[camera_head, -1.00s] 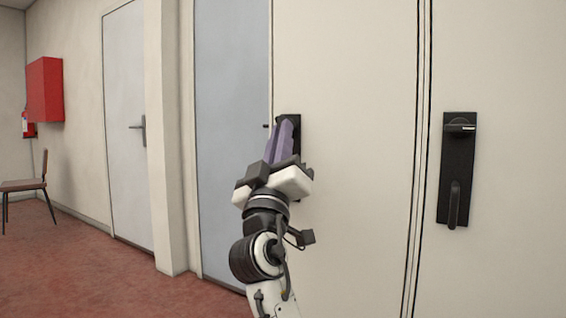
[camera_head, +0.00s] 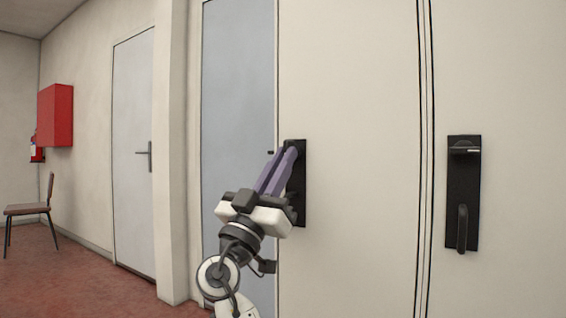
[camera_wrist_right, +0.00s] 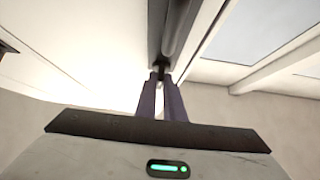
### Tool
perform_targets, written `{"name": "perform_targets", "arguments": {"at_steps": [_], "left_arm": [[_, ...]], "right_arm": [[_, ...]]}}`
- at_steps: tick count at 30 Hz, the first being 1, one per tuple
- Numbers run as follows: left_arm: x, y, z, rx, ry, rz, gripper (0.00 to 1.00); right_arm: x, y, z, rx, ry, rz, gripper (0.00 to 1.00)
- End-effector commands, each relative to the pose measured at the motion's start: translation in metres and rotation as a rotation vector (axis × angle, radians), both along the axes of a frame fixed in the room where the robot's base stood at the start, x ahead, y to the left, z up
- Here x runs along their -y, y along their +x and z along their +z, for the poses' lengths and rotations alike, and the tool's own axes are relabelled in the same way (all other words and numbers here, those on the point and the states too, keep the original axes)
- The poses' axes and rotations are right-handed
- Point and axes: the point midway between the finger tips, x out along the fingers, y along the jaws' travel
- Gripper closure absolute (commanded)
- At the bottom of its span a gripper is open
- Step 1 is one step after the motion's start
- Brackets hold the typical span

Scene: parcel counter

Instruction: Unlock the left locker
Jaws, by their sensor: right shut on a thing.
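The left locker (camera_head: 350,120) is a tall cream door with a black lock plate (camera_head: 301,205) near its left edge. My right gripper (camera_head: 285,152), with purple fingers, reaches up to the top of this plate. Its fingers are shut on the small dark lock knob there, which they mostly hide in the head view. In the right wrist view, the fingers of my right gripper (camera_wrist_right: 162,82) close around a small dark part, the lock knob (camera_wrist_right: 161,70), below a long dark bar. The knob's exact turn cannot be told. My left gripper is not in view.
A grey-blue panel (camera_head: 235,90) and a grey door (camera_head: 133,150) lie to the left. A chair (camera_head: 30,209) and red wall box (camera_head: 56,114) stand farther left.

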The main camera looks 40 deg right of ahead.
Motion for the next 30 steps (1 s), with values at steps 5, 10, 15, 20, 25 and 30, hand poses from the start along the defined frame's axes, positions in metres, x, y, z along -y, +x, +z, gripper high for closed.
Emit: {"name": "perform_targets", "arguments": {"at_steps": [5, 10, 15, 20, 25, 30], "left_arm": [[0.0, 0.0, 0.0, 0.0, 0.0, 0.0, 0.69], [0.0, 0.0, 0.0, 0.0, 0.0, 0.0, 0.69], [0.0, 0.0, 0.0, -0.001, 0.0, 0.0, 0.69], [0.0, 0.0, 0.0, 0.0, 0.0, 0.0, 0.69], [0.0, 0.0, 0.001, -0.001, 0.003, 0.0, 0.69], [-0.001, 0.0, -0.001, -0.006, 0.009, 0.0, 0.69]], "right_arm": [[0.0, 0.0, 0.0, 0.001, 0.001, 0.003, 1.0], [0.0, 0.0, 0.0, 0.001, 0.001, 0.003, 0.75], [0.0, 0.0, 0.0, 0.0, 0.001, 0.002, 0.73], [-0.001, 0.0, -0.001, 0.0, 0.001, 0.001, 0.73], [-0.013, -0.005, -0.014, -0.002, 0.0, 0.002, 0.73], [-0.036, -0.014, -0.039, -0.003, 0.001, 0.004, 0.73]]}}
